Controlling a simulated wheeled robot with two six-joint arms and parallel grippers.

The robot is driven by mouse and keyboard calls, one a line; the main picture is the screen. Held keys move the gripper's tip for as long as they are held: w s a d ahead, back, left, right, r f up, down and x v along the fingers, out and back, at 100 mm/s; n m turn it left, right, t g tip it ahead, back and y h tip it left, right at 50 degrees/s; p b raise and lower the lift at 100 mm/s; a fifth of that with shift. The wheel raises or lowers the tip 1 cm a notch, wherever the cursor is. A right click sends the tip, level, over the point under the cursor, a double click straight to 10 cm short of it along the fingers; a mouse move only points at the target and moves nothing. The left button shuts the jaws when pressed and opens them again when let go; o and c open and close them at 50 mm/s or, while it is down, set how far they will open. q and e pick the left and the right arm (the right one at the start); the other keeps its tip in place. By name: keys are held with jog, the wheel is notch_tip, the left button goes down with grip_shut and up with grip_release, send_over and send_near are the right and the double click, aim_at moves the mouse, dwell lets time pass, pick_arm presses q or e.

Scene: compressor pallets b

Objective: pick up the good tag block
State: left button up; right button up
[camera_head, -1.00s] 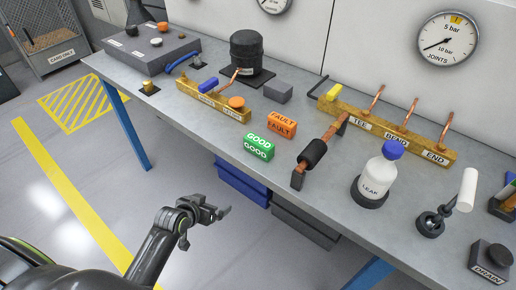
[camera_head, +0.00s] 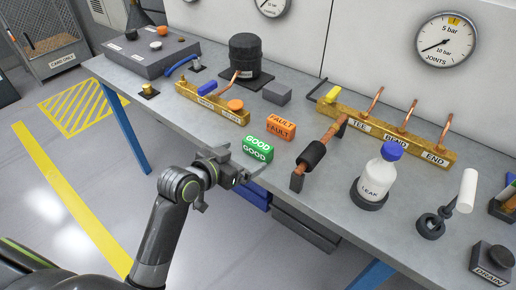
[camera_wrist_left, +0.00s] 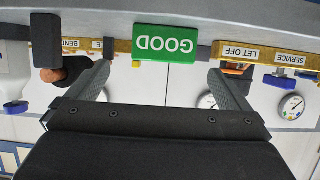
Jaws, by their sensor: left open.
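The green tag block marked GOOD (camera_head: 257,150) stands near the front edge of the workbench, in front of the orange FAULT block (camera_head: 280,128). My left gripper (camera_head: 238,165) is open and empty, just in front of the bench edge, to the lower left of the green block. In the left wrist view the green block (camera_wrist_left: 165,44) shows upside down, beyond the open fingers and roughly centred between them. The fingers appear apart from it. My right gripper does not show.
The grey workbench (camera_head: 330,222) carries a brass bar (camera_head: 213,104) at the left, a dark pipe piece (camera_head: 312,155), a white LEAK bottle (camera_head: 380,178) and a long brass rail (camera_head: 392,138) at the right. Blue and grey bins (camera_head: 305,230) sit below the bench.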

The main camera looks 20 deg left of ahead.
aim_at(261, 145)
pick_arm(q)
jog(key=x, duration=0.5)
jog(key=shift+w+f, duration=0.1)
jog(key=shift+w, duration=0.1)
jog(key=shift+r+p+x, duration=0.15)
jog(key=shift+p+x, duration=0.1)
jog(key=shift+x, duration=0.7)
jog(key=shift+r+p+x, duration=0.1)
jog(key=shift+p+x, duration=0.1)
jog(key=shift+x, duration=0.75)
jog(key=shift+w+f, duration=0.3)
jog(key=shift+w, duration=0.5)
jog(key=c, duration=0.9)
